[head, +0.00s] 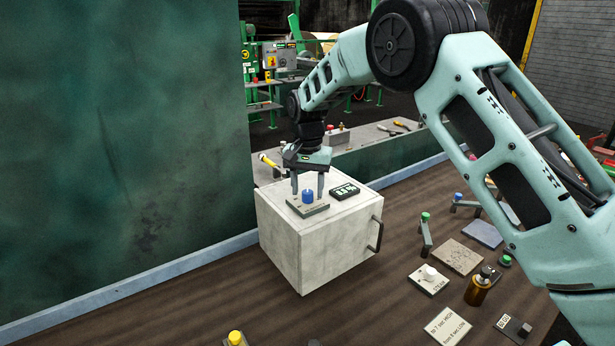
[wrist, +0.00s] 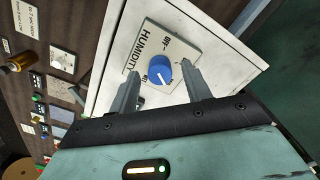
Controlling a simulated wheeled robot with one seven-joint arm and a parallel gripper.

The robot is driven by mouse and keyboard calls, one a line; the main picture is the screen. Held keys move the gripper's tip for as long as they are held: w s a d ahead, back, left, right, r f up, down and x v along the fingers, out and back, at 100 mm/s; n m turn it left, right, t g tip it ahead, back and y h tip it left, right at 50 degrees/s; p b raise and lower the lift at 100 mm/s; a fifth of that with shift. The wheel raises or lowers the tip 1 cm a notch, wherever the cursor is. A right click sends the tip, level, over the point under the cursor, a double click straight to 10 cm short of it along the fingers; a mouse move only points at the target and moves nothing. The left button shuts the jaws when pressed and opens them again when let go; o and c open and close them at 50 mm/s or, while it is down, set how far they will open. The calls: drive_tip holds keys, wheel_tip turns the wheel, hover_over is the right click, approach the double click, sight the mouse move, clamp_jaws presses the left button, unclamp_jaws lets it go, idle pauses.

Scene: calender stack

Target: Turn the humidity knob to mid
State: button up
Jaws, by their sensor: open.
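The humidity knob (wrist: 161,72) is blue with a white pointer line and sits on a plate lettered HUMIDITY (wrist: 146,49) in the wrist view. The pointer slants toward the lower right there. In the head view the blue knob (head: 307,196) stands on its plate on top of a white cabinet (head: 335,240). My gripper (head: 308,188) points down at the knob with its fingers apart. In the wrist view my open gripper (wrist: 160,78) has one finger on each side of the knob, with gaps showing. Some plate markings are partly hidden by the fingers.
A black display (head: 343,191) lies beside the knob plate on the cabinet top. The cabinet has a dark handle (head: 376,234) on its right side. A brown bottle (head: 478,289), a white knob plate (head: 429,279) and cards stand to the right. A green wall (head: 120,150) rises at left.

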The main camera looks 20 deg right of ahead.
sight(307, 192)
wheel_tip(307, 192, up, 17)
drive_tip(key=b, duration=0.3)
drive_tip(key=shift+r, duration=0.2)
